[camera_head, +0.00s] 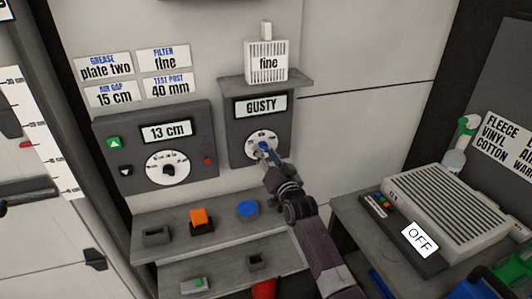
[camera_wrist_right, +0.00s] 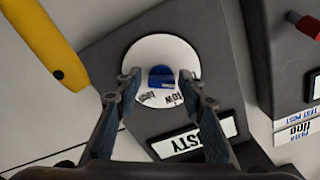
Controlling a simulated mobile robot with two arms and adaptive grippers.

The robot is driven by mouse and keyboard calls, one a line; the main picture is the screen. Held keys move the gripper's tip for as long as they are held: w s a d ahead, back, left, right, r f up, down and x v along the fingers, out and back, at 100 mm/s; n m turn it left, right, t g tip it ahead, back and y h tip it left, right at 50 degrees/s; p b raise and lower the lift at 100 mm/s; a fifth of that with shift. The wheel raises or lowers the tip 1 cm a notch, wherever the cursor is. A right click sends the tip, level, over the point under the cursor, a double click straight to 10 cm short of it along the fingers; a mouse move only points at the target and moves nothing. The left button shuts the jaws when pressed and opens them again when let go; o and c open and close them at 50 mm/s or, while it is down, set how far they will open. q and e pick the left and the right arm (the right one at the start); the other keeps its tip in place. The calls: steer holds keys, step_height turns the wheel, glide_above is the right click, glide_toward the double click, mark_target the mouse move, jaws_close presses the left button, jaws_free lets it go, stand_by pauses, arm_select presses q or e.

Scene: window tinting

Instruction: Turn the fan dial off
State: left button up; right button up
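The fan dial (camera_head: 252,140) is a white round face with dark markings on a grey panel (camera_head: 237,128), under a display reading "GUSTY" (camera_head: 261,105). My right gripper (camera_head: 263,151) is at the dial and covers part of it. In the right wrist view, the dial (camera_wrist_right: 150,48) has a blue knob (camera_wrist_right: 162,77) in its middle. The right gripper's fingers (camera_wrist_right: 160,82) stand open on either side of the knob, with a gap visible on each side. Part of the dial's lettering shows, but its setting is not clear. My left gripper is not in view.
A second panel with a "13 cm" display (camera_head: 166,130) and dial is to the left. Below is a shelf with an orange switch (camera_head: 201,217) and a blue button (camera_head: 247,208). A grille unit (camera_head: 450,215) with an "OFF" sign (camera_head: 420,239) stands at right.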

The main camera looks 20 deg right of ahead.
steer(key=shift+o, duration=0.2)
steer(key=shift+r, duration=0.2)
steer(key=s, duration=1.2)
steer(key=shift+d, duration=0.2)
steer(key=shift+f, duration=0.1)
steer(key=s+a+f+n+g+b, duration=0.1)
steer(key=s+f+g, duration=0.3)
steer(key=f, duration=1.3)
steer(key=s+a+f+n+g+b, duration=0.15)
steer(key=s+f, duration=0.45)
steer(key=f, duration=1.1)
steer(key=s+f+n+g+b, duration=0.1)
steer(key=s+f+n+g, duration=0.35)
steer(key=s+f, duration=1.35)
steer(key=s+d+f+g+b, duration=0.1)
steer(key=s+f+g, duration=0.2)
steer(key=s+f, duration=0.4)
steer(key=s+d+f+g, duration=0.1)
steer(key=s+f+g, duration=0.2)
steer(key=s, duration=1.9)
step_height(320, 180, down, 4)
steer(key=shift+s+d+n+g+h+b, duration=0.2)
steer(key=shift+d+n+g+h+b, duration=0.1)
steer(key=shift+d+n+g+b, duration=0.1)
